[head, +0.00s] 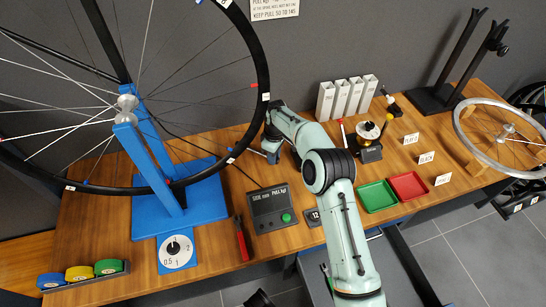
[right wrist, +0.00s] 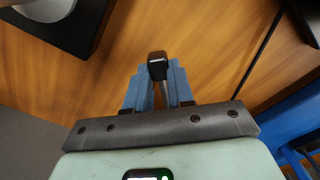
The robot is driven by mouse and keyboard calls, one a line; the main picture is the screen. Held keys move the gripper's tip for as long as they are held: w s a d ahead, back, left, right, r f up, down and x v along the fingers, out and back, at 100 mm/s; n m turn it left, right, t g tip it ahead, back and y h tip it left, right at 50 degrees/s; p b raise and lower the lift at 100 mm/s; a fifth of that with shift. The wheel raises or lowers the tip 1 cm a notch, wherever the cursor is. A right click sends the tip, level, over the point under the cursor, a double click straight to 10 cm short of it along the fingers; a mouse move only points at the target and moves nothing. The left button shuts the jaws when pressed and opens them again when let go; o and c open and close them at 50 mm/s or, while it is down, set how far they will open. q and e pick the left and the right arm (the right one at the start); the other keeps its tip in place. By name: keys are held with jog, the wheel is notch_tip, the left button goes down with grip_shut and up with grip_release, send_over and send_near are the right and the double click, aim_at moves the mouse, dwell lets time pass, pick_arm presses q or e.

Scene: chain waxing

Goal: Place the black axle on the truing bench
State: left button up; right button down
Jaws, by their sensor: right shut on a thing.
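My right gripper (head: 270,152) reaches over the wooden truing bench (head: 100,215), close to the dark back wall and right of the blue truing stand. In the right wrist view its blue fingers (right wrist: 158,78) are shut on a small black piece (right wrist: 157,62), which I take for the black axle. Only its dark end with a pale mark shows; the rest is hidden between the fingers. Wood grain lies behind it, and I cannot tell whether it touches the bench. My left gripper is not in view.
A blue stand (head: 205,207) holds a large black-rimmed wheel (head: 264,75) left of my right gripper. A dark gauge box (head: 270,208) sits in front of it.

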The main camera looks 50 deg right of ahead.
jog(key=shift+f, duration=0.1)
jog(key=c, duration=1)
grip_release()
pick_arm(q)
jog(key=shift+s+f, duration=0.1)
pick_arm(e)
notch_tip(320, 180, up, 6)
jog(key=shift+f+p, duration=0.25)
jog(key=shift+p, duration=0.45)
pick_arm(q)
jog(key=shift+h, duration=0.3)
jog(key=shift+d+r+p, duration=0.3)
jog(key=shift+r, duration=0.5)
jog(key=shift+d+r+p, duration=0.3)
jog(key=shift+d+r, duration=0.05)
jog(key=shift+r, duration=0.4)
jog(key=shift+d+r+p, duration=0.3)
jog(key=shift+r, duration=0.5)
pick_arm(e)
jog(key=shift+s+r, duration=0.1)
jog(key=shift+r, duration=3.3)
